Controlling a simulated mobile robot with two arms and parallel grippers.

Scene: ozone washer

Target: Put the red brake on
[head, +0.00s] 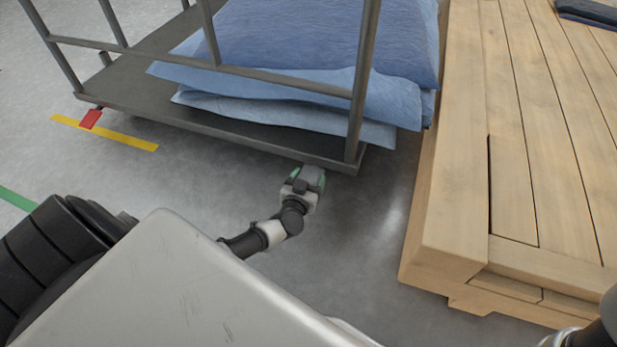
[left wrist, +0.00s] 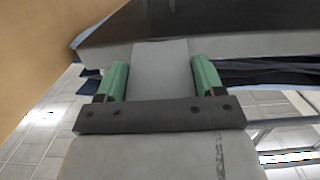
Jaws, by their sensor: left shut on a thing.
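The red brake (head: 90,118) is a small red pedal at the cart's left corner in the head view, low near the floor and well apart from my left gripper. The cart (head: 150,105) is a dark deck with grey rails. My left gripper (head: 312,177) is at the deck's near edge, by its right corner. In the left wrist view its green fingers (left wrist: 161,78) are shut on a pale grey flat piece (left wrist: 160,60) below a dark edge. I cannot tell what this piece is. My right gripper is not in view.
Blue folded bundles (head: 310,50) lie on the cart. A wooden platform (head: 450,190) stands close on the right, with a narrow floor gap between. A yellow floor line (head: 135,142) runs near the red brake. Grey floor (head: 190,180) is open in front of the cart's left part.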

